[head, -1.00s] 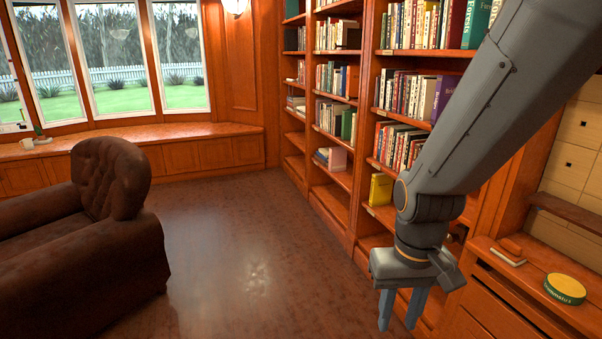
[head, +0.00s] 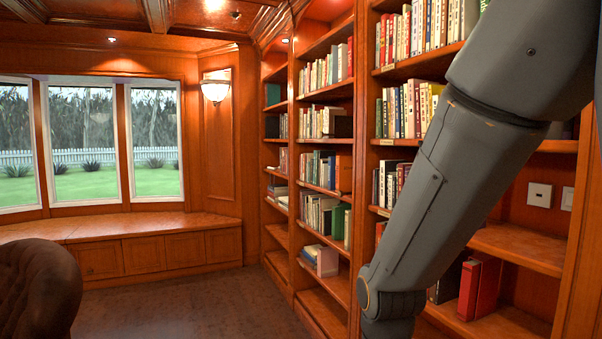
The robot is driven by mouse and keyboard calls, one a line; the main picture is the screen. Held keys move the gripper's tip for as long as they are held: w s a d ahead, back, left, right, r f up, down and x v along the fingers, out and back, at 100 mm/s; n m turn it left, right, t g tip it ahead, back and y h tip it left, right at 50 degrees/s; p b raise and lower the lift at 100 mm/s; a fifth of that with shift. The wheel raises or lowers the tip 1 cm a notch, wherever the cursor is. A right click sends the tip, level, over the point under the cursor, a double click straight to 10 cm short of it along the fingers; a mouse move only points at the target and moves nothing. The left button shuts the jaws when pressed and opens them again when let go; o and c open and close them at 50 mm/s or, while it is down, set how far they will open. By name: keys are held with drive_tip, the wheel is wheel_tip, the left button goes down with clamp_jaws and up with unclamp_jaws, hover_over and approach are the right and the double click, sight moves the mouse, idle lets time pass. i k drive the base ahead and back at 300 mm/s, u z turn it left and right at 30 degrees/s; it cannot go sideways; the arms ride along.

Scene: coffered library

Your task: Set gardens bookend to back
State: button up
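My arm crosses the right side of the head view, and its lower end runs out at the bottom edge. My gripper is out of the frame. The bookcase (head: 352,215) holds several rows of books. A dark block (head: 342,126) stands at the right end of one row, and a brown upright piece (head: 343,172) ends the row below it. I cannot tell whether either is the gardens bookend. The shelf labels are too small to read. My arm hides part of the nearer shelves.
Red books (head: 479,287) stand on a low shelf right of my arm. A pale pink box (head: 327,262) is on a lower shelf. A brown armchair (head: 38,290) is at the lower left. A window bench (head: 150,235) lines the back. Open floor (head: 215,305) lies between chair and bookcase.

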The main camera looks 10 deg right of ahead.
sight(344, 125)
drive_tip(key=u, duration=0.35)
drive_tip(key=i, duration=2.5)
drive_tip(key=z, duration=0.85)
